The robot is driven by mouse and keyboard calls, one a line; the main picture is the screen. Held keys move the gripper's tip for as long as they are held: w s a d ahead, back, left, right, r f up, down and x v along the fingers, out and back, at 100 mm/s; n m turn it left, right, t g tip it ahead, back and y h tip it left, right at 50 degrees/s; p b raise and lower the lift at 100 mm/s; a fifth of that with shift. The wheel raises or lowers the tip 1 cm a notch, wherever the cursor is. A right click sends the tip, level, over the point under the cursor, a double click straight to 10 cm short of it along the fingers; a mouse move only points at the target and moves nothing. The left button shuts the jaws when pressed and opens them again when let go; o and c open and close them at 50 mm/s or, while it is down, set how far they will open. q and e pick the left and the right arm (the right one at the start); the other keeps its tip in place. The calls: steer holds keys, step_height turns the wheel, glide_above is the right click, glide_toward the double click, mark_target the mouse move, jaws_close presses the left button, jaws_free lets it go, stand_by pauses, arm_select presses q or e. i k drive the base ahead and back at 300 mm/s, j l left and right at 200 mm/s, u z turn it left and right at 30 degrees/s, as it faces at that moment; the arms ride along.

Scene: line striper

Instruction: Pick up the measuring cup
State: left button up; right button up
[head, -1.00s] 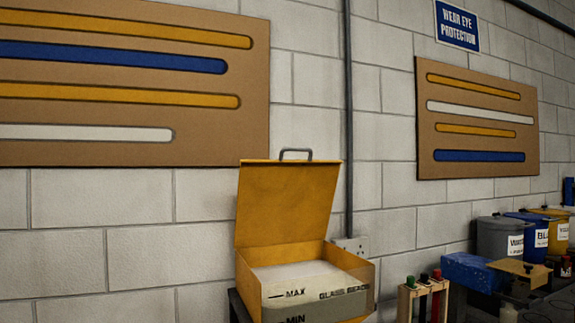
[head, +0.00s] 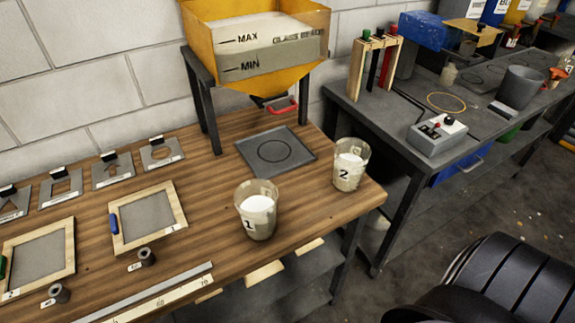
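Two clear cups with white contents stand upright on the wooden bench. Cup 1 (head: 257,216) is near the front edge, and cup 2 (head: 349,168) is at the right corner. Both carry black number labels. A plain grey cup-like container (head: 519,87) stands on the dark bench to the right. I cannot tell which of these is the measuring cup.
A yellow glass bead hopper (head: 258,75) with a red handle stands over a grey plate (head: 275,151). Framed screens (head: 147,217), stencil plates and a ruler (head: 160,300) lie left on the wooden bench (head: 215,190). A grey control box (head: 437,135) sits on the dark bench.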

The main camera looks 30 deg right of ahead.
mark_target(256, 200)
steer(key=z, duration=0.8)
